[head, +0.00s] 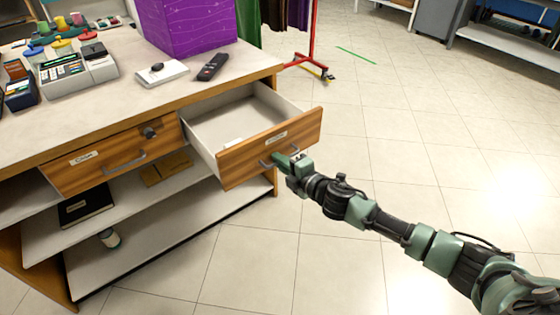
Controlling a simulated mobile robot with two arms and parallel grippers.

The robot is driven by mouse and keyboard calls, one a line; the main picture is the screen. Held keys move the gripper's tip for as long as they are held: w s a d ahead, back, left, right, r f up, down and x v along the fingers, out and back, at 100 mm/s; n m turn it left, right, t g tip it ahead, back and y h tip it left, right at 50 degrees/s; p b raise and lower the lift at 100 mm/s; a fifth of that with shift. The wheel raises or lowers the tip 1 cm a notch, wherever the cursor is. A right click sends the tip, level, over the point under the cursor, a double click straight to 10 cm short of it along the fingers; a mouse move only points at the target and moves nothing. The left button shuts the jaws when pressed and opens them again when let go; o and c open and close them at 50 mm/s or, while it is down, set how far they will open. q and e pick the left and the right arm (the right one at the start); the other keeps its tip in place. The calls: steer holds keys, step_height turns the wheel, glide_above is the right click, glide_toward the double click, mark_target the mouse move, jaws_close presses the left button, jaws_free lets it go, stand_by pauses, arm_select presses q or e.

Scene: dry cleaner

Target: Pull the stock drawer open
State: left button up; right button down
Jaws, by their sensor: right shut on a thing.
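The stock drawer (237,165) is the right-hand drawer of the wooden counter. It stands pulled out, with its pale inside showing and a small white item (233,143) lying in it. Its front has a small label, too small to read surely, and a metal bar handle. My right gripper (281,160) is at this handle, shut on it; the fingers hide part of the handle. My right arm reaches in from the lower right. My left gripper is not in view.
The left drawer (115,164) is closed. The countertop (125,107) carries a card terminal, a remote, a purple box (190,22) and several small items. Open shelves below hold a black book (86,207) and a box. The tiled floor at right is clear.

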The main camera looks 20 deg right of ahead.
steer(key=c, duration=1.8)
jaws_free()
